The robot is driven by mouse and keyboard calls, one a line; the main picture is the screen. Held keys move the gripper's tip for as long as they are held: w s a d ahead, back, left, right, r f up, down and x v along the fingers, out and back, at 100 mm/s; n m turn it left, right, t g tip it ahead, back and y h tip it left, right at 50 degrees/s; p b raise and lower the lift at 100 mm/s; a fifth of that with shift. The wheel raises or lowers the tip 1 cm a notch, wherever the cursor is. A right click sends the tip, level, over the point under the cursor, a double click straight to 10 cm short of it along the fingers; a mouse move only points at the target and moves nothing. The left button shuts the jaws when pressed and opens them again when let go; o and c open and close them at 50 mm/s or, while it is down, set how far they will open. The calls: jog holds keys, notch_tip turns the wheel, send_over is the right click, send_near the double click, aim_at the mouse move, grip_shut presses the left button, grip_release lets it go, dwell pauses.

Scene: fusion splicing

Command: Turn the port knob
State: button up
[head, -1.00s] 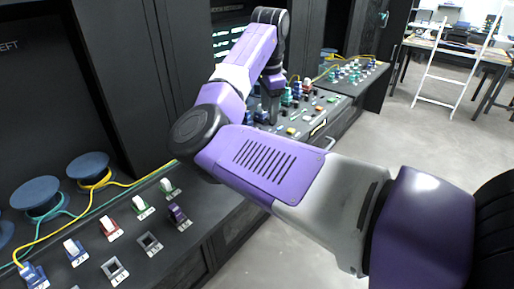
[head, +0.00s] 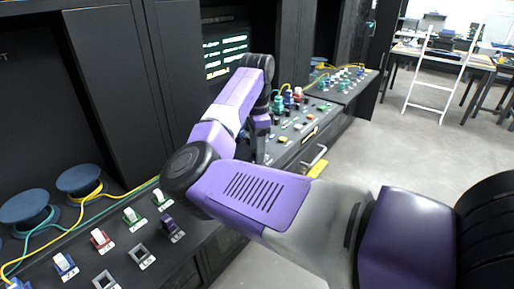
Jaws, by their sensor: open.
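My purple arm reaches across to the middle console panel (head: 318,117). My gripper (head: 262,152) points down at the left part of this panel, partly hidden behind my forearm. Its fingertips and any contact are hard to make out. Small coloured knobs and connectors stand on the panel to its right, among them teal ones (head: 278,103), a red one (head: 298,95) and a yellow one (head: 283,139). I cannot tell which of them is the port knob. Part of the panel is hidden by my arm.
The near console (head: 190,243) holds several coloured plugs, empty square sockets (head: 138,252) and blue spools (head: 80,180) with yellow and teal cables. A screen (head: 226,55) stands behind the middle panel. A drawer handle (head: 315,160) sticks out in front.

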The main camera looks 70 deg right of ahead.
grip_shut()
jog(key=shift+r+n+p, duration=0.15)
jog(key=shift+n+p, duration=0.15)
jog(key=shift+p, duration=0.3)
jog(key=n+p, duration=0.1)
jog(key=p, duration=0.1)
jog(key=n+p, duration=0.1)
jog(key=p, duration=0.1)
jog(key=shift+r+n, duration=0.2)
jog(key=shift+n, duration=0.1)
jog(key=n+p, duration=0.6)
jog(key=p, duration=0.2)
jog(key=n+p, duration=0.4)
jog(key=shift+f+n, duration=0.15)
jog(key=shift+n, duration=0.25)
jog(key=shift+f+n+p, duration=0.15)
jog(key=shift+n+p, duration=0.7)
jog(key=shift+n, duration=1.05)
